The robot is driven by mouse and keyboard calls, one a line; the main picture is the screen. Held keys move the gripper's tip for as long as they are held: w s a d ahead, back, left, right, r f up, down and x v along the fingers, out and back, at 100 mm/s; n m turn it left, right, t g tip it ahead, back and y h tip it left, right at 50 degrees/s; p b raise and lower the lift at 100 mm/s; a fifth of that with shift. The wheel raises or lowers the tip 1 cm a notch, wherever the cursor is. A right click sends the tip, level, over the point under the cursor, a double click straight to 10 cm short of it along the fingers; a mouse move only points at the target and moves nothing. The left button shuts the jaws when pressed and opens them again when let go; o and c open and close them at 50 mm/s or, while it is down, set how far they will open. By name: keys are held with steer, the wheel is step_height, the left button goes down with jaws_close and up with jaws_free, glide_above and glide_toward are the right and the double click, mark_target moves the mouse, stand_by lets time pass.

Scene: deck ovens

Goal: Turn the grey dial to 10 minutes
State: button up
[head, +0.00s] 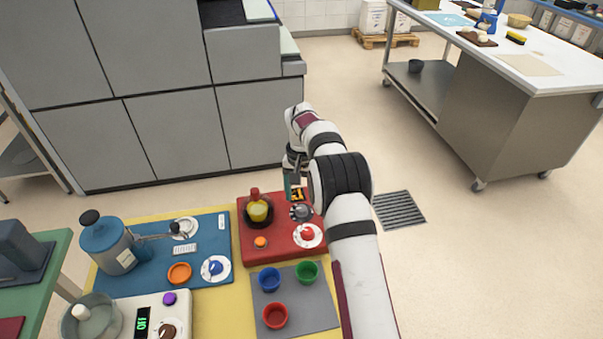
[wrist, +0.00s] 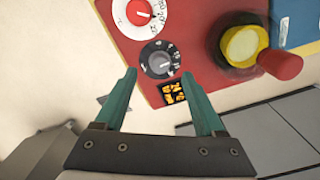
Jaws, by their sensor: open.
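The grey dial (wrist: 157,62) is on the red panel (wrist: 203,20), with a ring of numbers around it too small to read for certain. In the head view the dial (head: 300,212) sits near the panel's right side, partly beside my arm. A small black display with orange digits (wrist: 173,93) lies next to the dial; I cannot read it for certain. My gripper (wrist: 159,75) is open, its two teal fingers pointing toward the dial, one on either side of it in the wrist view. Contact cannot be told. In the head view my gripper (head: 293,187) is mostly hidden by my arm.
A red dial on a white plate (wrist: 136,14) is close beside the grey one. A yellow bowl-like part with a red handle (wrist: 245,45) and an orange button (head: 260,242) share the panel. A grey mat (head: 296,289) with blue, green and red cups lies in front.

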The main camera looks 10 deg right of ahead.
mark_target(302, 208)
step_height(302, 208, up, 12)
steer(key=shift+f, duration=0.1)
steer(key=s+a+r, duration=0.2)
steer(key=s+r, duration=0.2)
steer(key=s, duration=0.5)
steer(key=s+a+r, duration=0.1)
steer(key=s+r, duration=0.4)
steer(key=s, duration=0.4)
steer(key=s+a+f+y, duration=0.1)
steer(key=s+f, duration=0.2)
steer(key=s, duration=0.8)
steer(key=s+a+f, duration=0.2)
steer(key=s+f, duration=0.2)
steer(key=s, duration=0.8)
steer(key=shift+f+y, duration=0.25)
steer(key=shift+y, duration=0.15)
